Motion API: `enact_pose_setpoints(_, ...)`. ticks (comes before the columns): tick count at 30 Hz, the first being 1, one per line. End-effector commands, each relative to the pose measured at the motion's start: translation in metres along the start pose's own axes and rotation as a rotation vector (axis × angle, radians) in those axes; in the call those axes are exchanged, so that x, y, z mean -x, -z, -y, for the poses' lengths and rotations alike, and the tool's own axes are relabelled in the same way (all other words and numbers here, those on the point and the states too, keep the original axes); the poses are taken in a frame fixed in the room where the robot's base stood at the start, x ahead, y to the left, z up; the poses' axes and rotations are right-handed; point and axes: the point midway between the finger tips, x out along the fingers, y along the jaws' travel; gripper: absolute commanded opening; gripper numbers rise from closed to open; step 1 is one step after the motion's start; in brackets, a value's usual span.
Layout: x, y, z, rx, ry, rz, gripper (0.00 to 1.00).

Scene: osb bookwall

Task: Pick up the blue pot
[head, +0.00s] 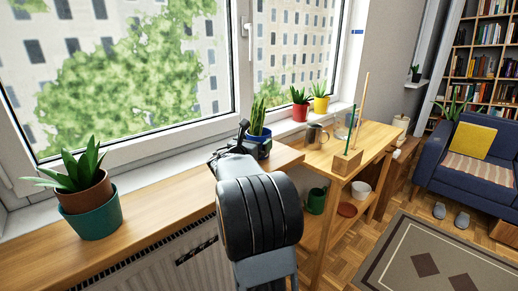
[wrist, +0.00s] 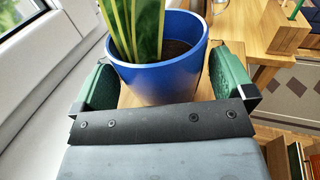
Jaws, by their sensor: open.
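The blue pot (wrist: 163,72) holds dark soil and a plant with upright green, yellow-edged leaves. In the wrist view it stands on the wooden sill between the two green-padded fingers of my gripper (wrist: 163,85). The fingers are open, one on each side of the pot, with a gap showing at the left; at the right the finger is very close and I cannot tell if it touches. In the head view the blue pot (head: 259,143) is at the far right end of the sill, partly hidden behind my gripper (head: 240,145) and arm.
A teal pot (head: 92,217) with a brown pot and plant stands on the sill (head: 160,199) at the left. The window is behind. A wooden shelf (head: 345,140) at the right carries a metal mug (head: 314,136) and a wooden block with sticks (head: 347,162). Red (head: 300,112) and yellow (head: 320,104) pots stand behind.

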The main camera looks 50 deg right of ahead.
Motion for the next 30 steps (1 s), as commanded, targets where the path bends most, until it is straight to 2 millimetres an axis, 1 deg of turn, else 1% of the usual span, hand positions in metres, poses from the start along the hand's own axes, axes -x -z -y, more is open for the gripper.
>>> enact_pose_setpoints(1, -0.006, 0.001, 0.0, 0.0, 0.002, 0.0, 1.0)
enact_pose_setpoints(5, -0.015, 0.0, 0.0, 0.001, 0.0, 0.001, 1.0)
enact_pose_setpoints(13, -0.017, 0.0, 0.0, 0.001, -0.001, 0.001, 1.0)
enact_pose_setpoints(26, -0.016, 0.0, 0.0, 0.001, 0.0, 0.0, 0.59)
enact_pose_setpoints(27, -0.016, -0.002, 0.0, 0.0, 0.0, 0.003, 0.57)
enact_pose_setpoints(30, -0.016, -0.002, 0.0, 0.0, 0.0, 0.003, 0.57)
